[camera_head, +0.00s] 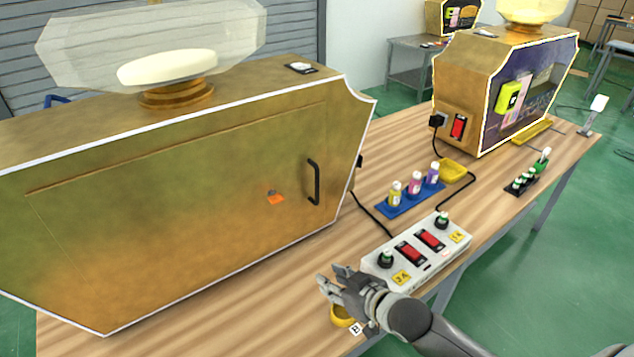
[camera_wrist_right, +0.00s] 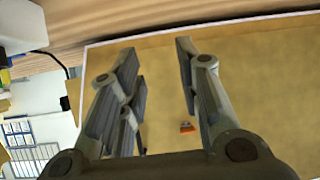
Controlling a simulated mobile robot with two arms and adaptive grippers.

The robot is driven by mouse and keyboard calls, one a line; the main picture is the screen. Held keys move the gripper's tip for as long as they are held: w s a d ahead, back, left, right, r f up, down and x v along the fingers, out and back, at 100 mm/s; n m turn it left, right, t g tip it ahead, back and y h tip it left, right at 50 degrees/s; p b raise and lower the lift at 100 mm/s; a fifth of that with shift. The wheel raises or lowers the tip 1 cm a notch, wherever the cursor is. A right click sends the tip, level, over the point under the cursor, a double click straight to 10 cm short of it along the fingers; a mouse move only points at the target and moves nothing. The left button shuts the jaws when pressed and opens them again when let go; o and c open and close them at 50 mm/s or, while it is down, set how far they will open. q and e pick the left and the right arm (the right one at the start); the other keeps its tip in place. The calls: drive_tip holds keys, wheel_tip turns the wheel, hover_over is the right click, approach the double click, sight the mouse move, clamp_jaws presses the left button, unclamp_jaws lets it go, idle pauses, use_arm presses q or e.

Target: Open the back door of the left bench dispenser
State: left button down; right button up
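The left bench dispenser (camera_head: 215,110) is a big gold-brown box with white edges, its back facing me. Its back door (camera_head: 170,185) looks shut, flush with the panel. A black vertical handle (camera_head: 313,182) is near the door's right side, with an orange mark (camera_head: 276,197) to its left. My right gripper (camera_head: 338,284) is open and empty, below and right of the handle, apart from it. In the right wrist view the spread fingers (camera_wrist_right: 157,50) point over the gold panel (camera_wrist_right: 240,65), the orange mark (camera_wrist_right: 187,127) showing. A finger mostly hides the handle there. My left gripper is out of view.
A white power strip (camera_head: 420,250) with red switches lies just right of my right gripper. Behind it is a blue tray (camera_head: 408,205) of small bottles. A second dispenser (camera_head: 470,80) stands farther back. A yellow piece (camera_head: 341,315) lies beneath my gripper.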

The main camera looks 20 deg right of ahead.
drive_tip(key=w+d+r+t+y, duration=0.2)
drive_tip(key=w+d+r, duration=0.2)
drive_tip(key=w+r, duration=0.2)
wheel_tip(320, 180, up, 8)
drive_tip(key=f+n+t+y+p, duration=0.1)
drive_tip(key=n+t+y, duration=0.1)
drive_tip(key=t, duration=0.1)
hover_over(317, 201)
drive_tip(key=shift+w+d+r, duration=0.1)
drive_tip(key=shift+w+r, duration=0.15)
drive_tip(key=shift+w, duration=0.05)
clamp_jaws()
